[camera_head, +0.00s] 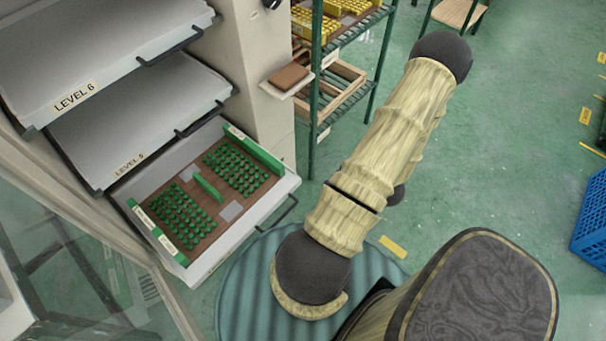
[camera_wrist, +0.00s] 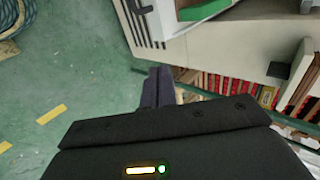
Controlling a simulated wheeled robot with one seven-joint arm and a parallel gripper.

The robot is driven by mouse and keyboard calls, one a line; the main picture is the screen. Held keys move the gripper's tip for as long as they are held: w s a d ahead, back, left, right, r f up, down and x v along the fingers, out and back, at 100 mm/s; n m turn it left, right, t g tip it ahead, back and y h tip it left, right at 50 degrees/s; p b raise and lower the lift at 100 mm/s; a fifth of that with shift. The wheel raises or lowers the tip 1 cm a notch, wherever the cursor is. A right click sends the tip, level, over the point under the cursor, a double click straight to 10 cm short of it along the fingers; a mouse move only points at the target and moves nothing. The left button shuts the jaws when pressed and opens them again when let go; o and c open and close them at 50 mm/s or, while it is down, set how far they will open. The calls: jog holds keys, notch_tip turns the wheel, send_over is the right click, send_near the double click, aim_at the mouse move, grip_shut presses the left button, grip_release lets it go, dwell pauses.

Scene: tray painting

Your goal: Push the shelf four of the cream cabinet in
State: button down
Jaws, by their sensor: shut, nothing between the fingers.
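The cream cabinet (camera_head: 248,75) stands at the left in the head view. Its lowest shelf in view (camera_head: 284,196), below the one marked LEVEL 5, is pulled out and has a dark bar handle (camera_head: 279,214) on its front. I cannot read a level number on it. It carries a brown board (camera_head: 207,228) with green pegs and green strips. My gripper does not show in the head view. In the wrist view my gripper (camera_wrist: 157,88) is shut and empty, its dark fingers over the green floor. A pale cabinet or shelf part with a green strip (camera_wrist: 205,9) is beyond them.
Shelves LEVEL 6 (camera_head: 100,55) and LEVEL 5 (camera_head: 150,115) also stick out above. A green rack (camera_head: 315,85) stands behind the cabinet. A blue crate (camera_head: 592,225) is at the right edge. Green floor (camera_head: 500,130) is open at the right.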

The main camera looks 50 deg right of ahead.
dwell(0.3)
send_near(297, 176)
notch_tip(297, 176, down, 4)
jog(key=w, duration=0.4)
jog(key=shift+w+r, duration=0.1)
jog(key=shift+w, duration=0.4)
jog(key=shift+w, duration=0.1)
